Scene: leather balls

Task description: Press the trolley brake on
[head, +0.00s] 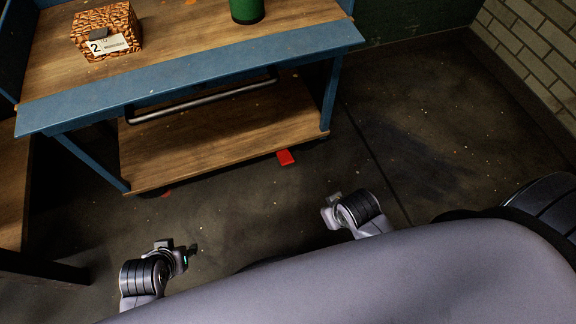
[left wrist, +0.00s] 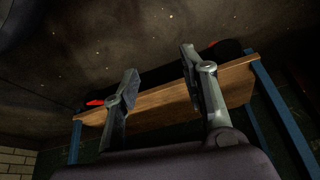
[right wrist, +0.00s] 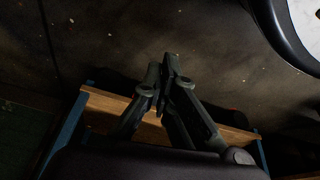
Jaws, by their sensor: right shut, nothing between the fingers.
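The trolley (head: 200,82) has a blue frame, a wooden top and a wooden lower shelf (head: 215,128). A red brake pedal (head: 285,157) sticks out low at the shelf's front right corner. A second, smaller red bit (head: 166,193) shows dimly near the front left corner. In the left wrist view a red pedal (left wrist: 95,102) shows beside the shelf edge. My right gripper (head: 328,212) is shut and empty, apart from the red pedal, in front and to its right. My left gripper (head: 190,253) is open and empty, in front of the trolley's left side.
A patterned box (head: 107,32) with a numbered tag and a green container (head: 247,10) stand on the trolley top. A metal bar (head: 200,98) runs under the top. Another wooden surface (head: 14,190) is at the left. A brick wall (head: 530,50) is at the right. Floor between is clear.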

